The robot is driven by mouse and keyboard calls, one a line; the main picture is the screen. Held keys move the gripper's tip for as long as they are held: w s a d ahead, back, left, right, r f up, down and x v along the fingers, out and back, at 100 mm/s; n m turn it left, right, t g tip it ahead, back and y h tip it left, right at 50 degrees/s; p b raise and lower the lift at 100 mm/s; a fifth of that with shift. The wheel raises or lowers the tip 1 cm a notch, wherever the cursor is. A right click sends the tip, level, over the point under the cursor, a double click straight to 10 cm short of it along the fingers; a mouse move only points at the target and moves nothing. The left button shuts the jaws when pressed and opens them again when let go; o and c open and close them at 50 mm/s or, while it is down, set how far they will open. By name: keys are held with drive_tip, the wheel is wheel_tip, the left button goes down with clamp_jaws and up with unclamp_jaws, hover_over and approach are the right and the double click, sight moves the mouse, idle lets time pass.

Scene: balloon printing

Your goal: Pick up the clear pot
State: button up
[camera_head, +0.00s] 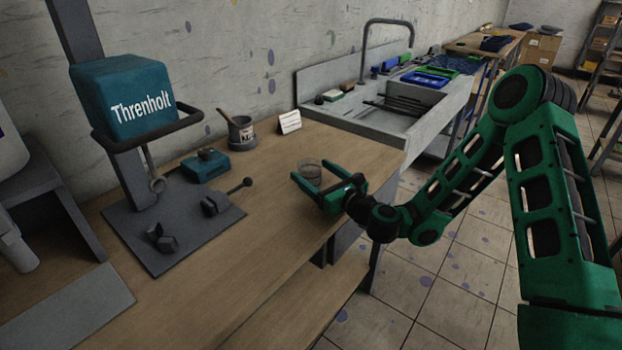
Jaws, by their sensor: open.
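The clear pot (311,167), a small see-through round vessel, stands on the wooden counter near its right end. My green gripper (307,182) is open beside the pot, on its near side, with its fingers pointing left and toward it. The lower part of the pot is partly hidden by the fingers. I cannot tell whether a finger touches the pot.
A grey can (241,134) and a white card (289,122) stand behind the pot. A sink (400,105) adjoins the counter. Bare wood lies in front.

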drive_tip(key=shift+x, duration=1.05)
drive_tip(key=shift+c, duration=0.4)
drive_tip(key=c, duration=1.1)
drive_tip(key=shift+o, duration=0.2)
drive_tip(key=shift+r, duration=0.1)
